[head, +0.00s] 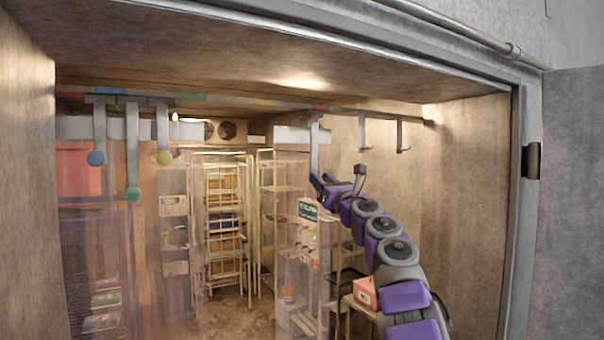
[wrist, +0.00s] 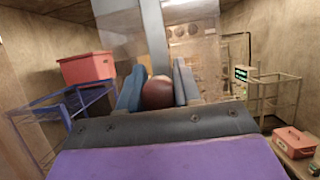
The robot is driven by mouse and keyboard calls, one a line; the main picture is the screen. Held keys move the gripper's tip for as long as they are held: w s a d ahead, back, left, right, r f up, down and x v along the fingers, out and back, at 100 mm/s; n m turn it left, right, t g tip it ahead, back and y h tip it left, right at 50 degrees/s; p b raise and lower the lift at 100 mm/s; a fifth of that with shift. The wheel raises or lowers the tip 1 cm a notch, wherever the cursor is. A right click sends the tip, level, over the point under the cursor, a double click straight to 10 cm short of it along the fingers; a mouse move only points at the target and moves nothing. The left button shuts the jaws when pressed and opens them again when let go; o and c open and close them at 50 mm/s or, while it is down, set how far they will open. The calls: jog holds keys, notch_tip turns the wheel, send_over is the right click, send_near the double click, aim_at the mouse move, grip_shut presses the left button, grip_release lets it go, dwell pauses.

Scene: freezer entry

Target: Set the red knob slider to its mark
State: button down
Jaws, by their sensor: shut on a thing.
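The red knob (wrist: 157,93) sits at the lower end of a grey hanging slider bar (head: 314,143). My gripper (head: 322,181) is shut on it, with a finger on each side in the wrist view. The knob is hidden by my gripper in the head view. The slider hangs from the overhead rail (head: 345,112). A red band (head: 321,107) on the rail lies right at the slider's top; I cannot tell if they line up exactly. Another reddish patch (head: 69,95) shows at the rail's far left.
Sliders with blue (head: 96,158), green (head: 132,194) and yellow (head: 164,157) knobs hang at the left of the rail. Two bare hooks (head: 363,136) hang to the right. Clear strip curtains (head: 290,210) hang below. The freezer wall (head: 465,180) is close to my arm's right.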

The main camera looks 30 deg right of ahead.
jog(key=d, duration=0.2)
jog(key=shift+d+p, duration=0.35)
jog(key=shift+p, duration=0.05)
jog(key=c, duration=0.8)
grip_release()
jog(key=shift+f, duration=0.1)
jog(key=shift+b+v, duration=6.9)
jog(key=shift+v, duration=1.65)
